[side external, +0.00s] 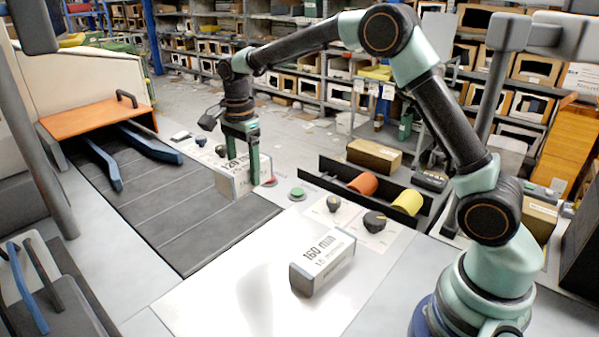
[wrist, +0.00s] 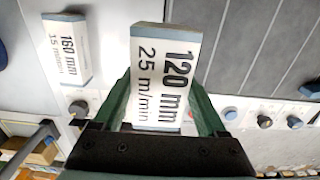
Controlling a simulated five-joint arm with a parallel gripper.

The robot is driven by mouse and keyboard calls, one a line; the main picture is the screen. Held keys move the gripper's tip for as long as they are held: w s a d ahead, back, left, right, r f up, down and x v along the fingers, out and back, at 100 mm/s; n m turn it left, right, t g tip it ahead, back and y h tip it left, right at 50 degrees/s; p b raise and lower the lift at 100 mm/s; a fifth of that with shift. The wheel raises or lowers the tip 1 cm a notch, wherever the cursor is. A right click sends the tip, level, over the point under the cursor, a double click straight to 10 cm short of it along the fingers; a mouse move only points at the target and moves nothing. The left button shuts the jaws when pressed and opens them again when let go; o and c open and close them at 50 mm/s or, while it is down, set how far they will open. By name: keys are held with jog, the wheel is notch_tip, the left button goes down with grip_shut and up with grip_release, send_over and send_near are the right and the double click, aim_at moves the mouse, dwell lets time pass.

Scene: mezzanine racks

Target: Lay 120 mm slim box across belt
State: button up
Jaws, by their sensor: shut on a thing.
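A slim white box marked "120 mm 25 m/min" (wrist: 160,75) is between the two green fingers of my gripper (wrist: 160,100) in the wrist view. In the side view my gripper (side external: 243,165) points down and is shut on this box (side external: 232,182). The box stands out at the right edge of the dark grey belt (side external: 170,215), near its far part. The belt also shows at the upper right of the wrist view (wrist: 262,45). I cannot tell whether the box touches the belt.
A box marked "160 mm" (side external: 322,262) lies on the bright plate nearer my base. A black tray holds an orange roll (side external: 363,184) and a yellow roll (side external: 408,202). An orange cover (side external: 97,120) spans the belt's far end.

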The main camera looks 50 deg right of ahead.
jog(key=shift+w+a+f, duration=0.55)
jog(key=shift+w+f, duration=0.45)
jog(key=shift+f, duration=1.35)
jog(key=shift+w+a+f, duration=0.55)
jog(key=shift+w+f, duration=0.45)
jog(key=shift+f, duration=1.35)
jog(key=shift+w+a+f, duration=0.55)
jog(key=shift+w+f, duration=0.45)
jog(key=shift+f, duration=1.35)
jog(key=shift+f, duration=0.4)
jog(key=o, duration=1.6)
jog(key=shift+c, duration=0.2)
notch_tip(320, 180, up, 12)
jog(key=shift+r, duration=0.1)
